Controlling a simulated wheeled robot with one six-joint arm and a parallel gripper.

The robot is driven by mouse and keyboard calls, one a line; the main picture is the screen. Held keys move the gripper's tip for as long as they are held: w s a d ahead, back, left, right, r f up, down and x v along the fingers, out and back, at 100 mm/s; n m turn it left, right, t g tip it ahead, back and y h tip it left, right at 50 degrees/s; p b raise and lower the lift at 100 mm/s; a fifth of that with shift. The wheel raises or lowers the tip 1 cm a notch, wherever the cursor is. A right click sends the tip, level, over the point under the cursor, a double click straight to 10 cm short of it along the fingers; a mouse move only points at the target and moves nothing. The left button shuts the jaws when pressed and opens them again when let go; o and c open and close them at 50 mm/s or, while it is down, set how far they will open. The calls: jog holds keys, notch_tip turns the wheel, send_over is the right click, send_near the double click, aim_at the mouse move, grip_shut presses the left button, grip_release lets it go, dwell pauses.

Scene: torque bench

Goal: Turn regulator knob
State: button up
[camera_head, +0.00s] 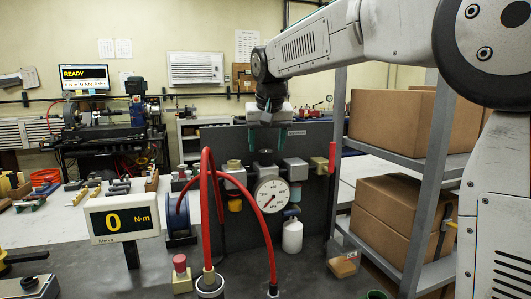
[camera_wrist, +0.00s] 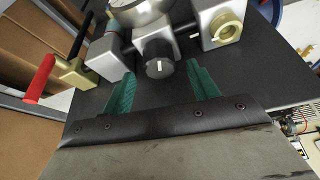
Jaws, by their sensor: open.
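The regulator knob (camera_wrist: 158,66) is dark and round with a white mark, on a silver regulator body (camera_wrist: 151,35) in the wrist view. In the head view the knob (camera_head: 265,157) sits on top, above the white pressure gauge (camera_head: 271,195). My gripper (camera_wrist: 161,72) has two green fingers, open and empty. The knob lies about in line with the gap between them, near the fingertips. In the head view my gripper (camera_head: 267,141) points down just above the knob. I cannot tell exactly how much height separates them.
A red-handled valve (camera_head: 331,157) and a brass fitting (camera_head: 319,165) are right of the regulator. Red hoses (camera_head: 211,200) arch in front on the left. A torque display (camera_head: 123,219) reads 0 N·m. A shelf with boxes (camera_head: 407,120) stands close on the right.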

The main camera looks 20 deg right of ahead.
aim_at(266, 150)
jog(key=shift+x, duration=1.7)
jog(key=c, duration=1)
jog(key=shift+n+y, duration=0.8)
jog(key=shift+n, duration=1.2)
jog(key=o, duration=1)
jog(key=v, duration=0.7)
jog(key=shift+s+r, duration=0.25)
jog(key=shift+r, duration=0.15)
